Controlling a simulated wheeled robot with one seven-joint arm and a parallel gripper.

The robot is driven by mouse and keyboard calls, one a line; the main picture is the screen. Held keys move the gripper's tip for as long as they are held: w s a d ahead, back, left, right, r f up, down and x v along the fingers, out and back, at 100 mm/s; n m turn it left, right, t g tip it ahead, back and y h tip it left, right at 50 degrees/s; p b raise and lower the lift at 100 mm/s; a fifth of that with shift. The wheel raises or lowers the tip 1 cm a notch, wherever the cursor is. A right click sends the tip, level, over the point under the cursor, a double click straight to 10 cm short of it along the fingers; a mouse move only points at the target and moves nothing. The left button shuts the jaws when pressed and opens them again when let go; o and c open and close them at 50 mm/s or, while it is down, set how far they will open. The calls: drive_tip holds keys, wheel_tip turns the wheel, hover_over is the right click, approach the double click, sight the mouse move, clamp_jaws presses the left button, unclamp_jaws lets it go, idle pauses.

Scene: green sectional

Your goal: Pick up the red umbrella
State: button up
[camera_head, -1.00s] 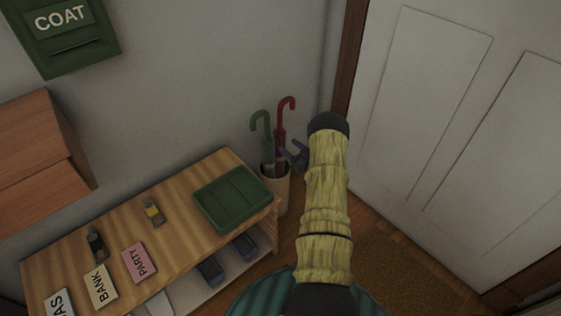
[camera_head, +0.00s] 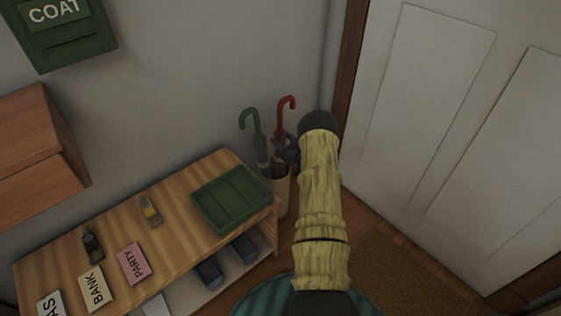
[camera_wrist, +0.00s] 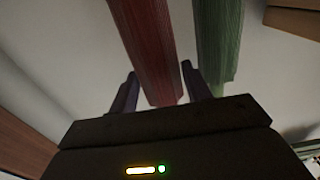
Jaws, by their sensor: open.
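The red umbrella (camera_head: 281,120) stands upright in a pale cylindrical holder (camera_head: 281,200) beside the shelf, its curved red handle on top. A green umbrella (camera_head: 252,125) stands in the same holder to its left. My gripper (camera_head: 283,146) is at the red umbrella, just above the holder rim, partly hidden behind my arm. In the wrist view, the red umbrella (camera_wrist: 150,50) runs between the two fingers of my open gripper (camera_wrist: 162,88). The green umbrella (camera_wrist: 217,40) is close by the right finger there. I cannot tell whether either finger touches the red umbrella.
A wooden shelf (camera_head: 185,222) with a green tray (camera_head: 232,197), small bottles and labelled cards stands at the left. A white door (camera_head: 430,110) is at the right, with a brown mat (camera_head: 390,280) before it. The wall is close behind the umbrellas.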

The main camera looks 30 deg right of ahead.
sight(282, 117)
drive_tip(key=c, duration=0.6)
drive_tip(key=shift+o, duration=0.2)
wheel_tip(282, 117, up, 10)
drive_tip(key=p, duration=0.4)
drive_tip(key=shift+r, duration=0.15)
